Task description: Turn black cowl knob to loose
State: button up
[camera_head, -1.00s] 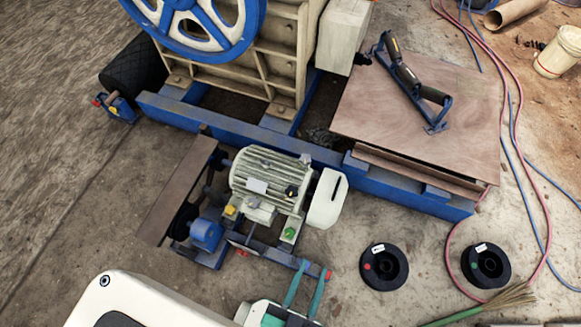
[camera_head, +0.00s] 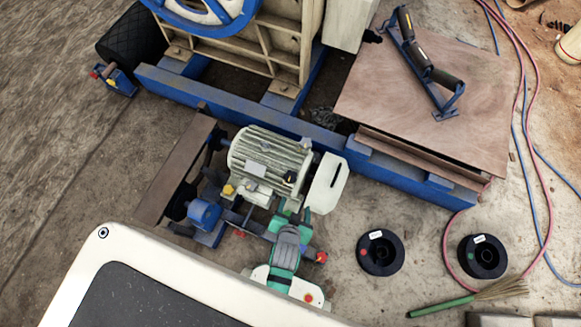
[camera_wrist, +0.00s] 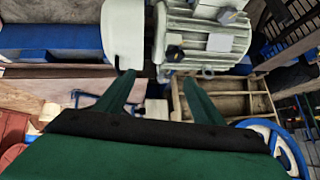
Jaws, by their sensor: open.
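The pale grey finned motor (camera_head: 268,158) sits on a blue base frame, with a white cowl (camera_head: 328,184) at its right end. A small black knob (camera_head: 290,177) sits on the motor's side near that cowl. My gripper (camera_head: 294,214) is open and empty, just in front of the motor's lower right side, apart from the black knob. In the wrist view my gripper (camera_wrist: 160,78) has both green fingers spread below the motor (camera_wrist: 205,35) and the cowl (camera_wrist: 122,35).
A yellow knob (camera_head: 228,190) is on the motor's left side. A red knob (camera_head: 321,257) is near my wrist. Two black spools (camera_head: 381,252) and a brush (camera_head: 470,298) lie on the floor at right.

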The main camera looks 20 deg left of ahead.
jog(key=w+a+f+g, duration=0.4)
jog(key=w+a+f, duration=0.15)
jog(key=w, duration=0.25)
jog(key=g+h, duration=0.2)
jog(key=g, duration=0.3)
send_near(291, 176)
jog(key=shift+n, duration=0.4)
notch_tip(291, 176, down, 8)
jog(key=shift+s+f, duration=0.15)
jog(key=c, duration=1)
